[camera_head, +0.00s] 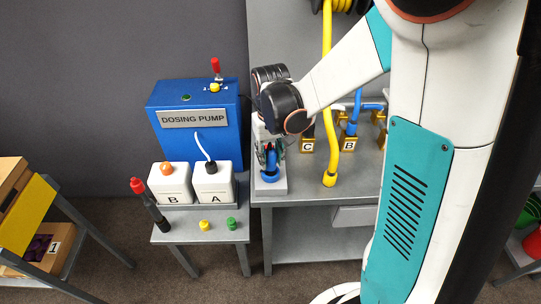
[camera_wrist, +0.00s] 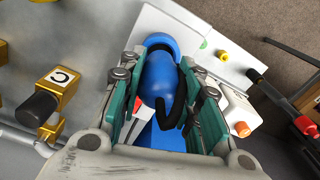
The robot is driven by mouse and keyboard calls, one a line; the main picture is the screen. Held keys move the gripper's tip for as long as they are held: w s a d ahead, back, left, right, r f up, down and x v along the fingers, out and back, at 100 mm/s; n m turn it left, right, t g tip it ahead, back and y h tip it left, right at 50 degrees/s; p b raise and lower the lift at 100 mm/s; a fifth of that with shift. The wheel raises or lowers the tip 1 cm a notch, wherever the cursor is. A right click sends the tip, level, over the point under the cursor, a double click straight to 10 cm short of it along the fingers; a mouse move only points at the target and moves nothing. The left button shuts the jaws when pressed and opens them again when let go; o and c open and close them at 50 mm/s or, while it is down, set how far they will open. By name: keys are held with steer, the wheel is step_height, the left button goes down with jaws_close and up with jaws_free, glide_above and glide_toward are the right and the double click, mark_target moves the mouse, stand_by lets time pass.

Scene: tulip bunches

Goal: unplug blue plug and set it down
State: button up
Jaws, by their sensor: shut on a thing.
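The blue plug (camera_wrist: 158,80) is a rounded blue body between the teal-padded fingers of my gripper (camera_wrist: 165,88) in the wrist view. A black curved piece lies along its right side. Its lower end meets a blue round collar (camera_wrist: 160,42) on a pale base. In the head view the plug (camera_head: 271,160) is upright under my gripper (camera_head: 270,148), over the blue collar on the grey-white base (camera_head: 268,188) at the bench's left front corner. My gripper is shut on the plug. I cannot tell whether the plug is still seated in the collar.
A yellow hose (camera_head: 329,100) runs down to a yellow fitting right of the base. Brass blocks marked C (camera_head: 307,146) and B (camera_head: 349,144) stand behind. The dosing pump (camera_head: 195,135) and two white containers stand left. The bench front right of the yellow fitting is clear.

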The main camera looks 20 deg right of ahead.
mark_target(270, 150)
steer(key=shift+r+p, duration=1.15)
steer(key=shift+r, duration=0.75)
steer(key=shift+f, duration=0.15)
